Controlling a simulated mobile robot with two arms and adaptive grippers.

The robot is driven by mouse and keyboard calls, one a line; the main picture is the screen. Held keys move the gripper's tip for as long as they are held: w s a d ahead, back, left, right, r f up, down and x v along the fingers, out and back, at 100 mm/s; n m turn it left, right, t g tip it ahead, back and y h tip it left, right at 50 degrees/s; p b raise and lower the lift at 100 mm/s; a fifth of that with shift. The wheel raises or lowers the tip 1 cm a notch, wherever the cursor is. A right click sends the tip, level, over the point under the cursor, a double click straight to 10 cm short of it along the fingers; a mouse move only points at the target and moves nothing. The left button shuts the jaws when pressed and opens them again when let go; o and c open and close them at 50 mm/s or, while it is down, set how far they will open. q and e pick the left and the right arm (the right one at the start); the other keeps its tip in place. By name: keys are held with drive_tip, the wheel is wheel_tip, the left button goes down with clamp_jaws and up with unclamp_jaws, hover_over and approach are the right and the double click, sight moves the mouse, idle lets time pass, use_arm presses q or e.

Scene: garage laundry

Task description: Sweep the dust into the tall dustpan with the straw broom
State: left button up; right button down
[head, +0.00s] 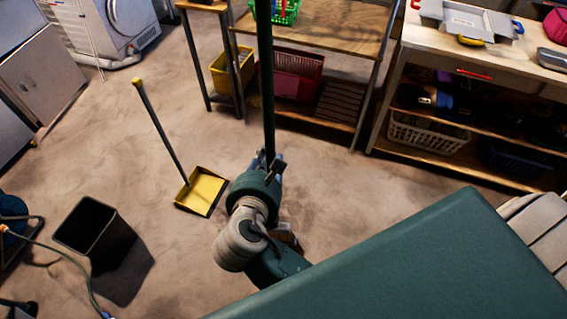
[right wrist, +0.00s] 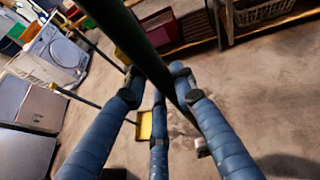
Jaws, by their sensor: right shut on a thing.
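My right gripper (head: 268,167) is shut on the broom's dark green handle (head: 265,70), which stands nearly upright. The handle also crosses the right wrist view (right wrist: 125,35) between my blue fingers (right wrist: 160,85). The broom's head is mostly hidden behind my arm in the head view; a small brownish part (head: 290,232) shows beside it. The tall dustpan (head: 203,190) is yellow with a long dark handle, and stands on the floor left of my gripper, apart from it. Faint darker patches, perhaps dust (head: 300,212), lie on the floor right of my arm. My left gripper is not in view.
A black bin (head: 95,232) stands at the lower left. A wooden-topped shelf (head: 330,32) with baskets and a workbench (head: 480,50) line the back. A washer (head: 120,25) stands at the upper left. The floor around the dustpan is mostly clear.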

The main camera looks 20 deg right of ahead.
drive_tip(key=w+a+f+n+y, duration=0.1)
drive_tip(key=w+f+n+y, duration=0.1)
drive_tip(key=f, duration=0.4)
drive_tip(key=w+f+n+y+b, duration=0.1)
drive_tip(key=w+f+n+y, duration=0.1)
drive_tip(key=w+f, duration=0.2)
drive_tip(key=w+a+f+n+t+y+b, duration=0.1)
drive_tip(key=w+f+n+y, duration=0.1)
drive_tip(key=f, duration=0.6)
drive_tip(key=shift+w+a+f+y, duration=0.25)
drive_tip(key=shift+w+a+y, duration=0.1)
drive_tip(key=shift+w+y, duration=0.2)
drive_tip(key=shift+s+n, duration=0.1)
drive_tip(key=shift+n, duration=0.2)
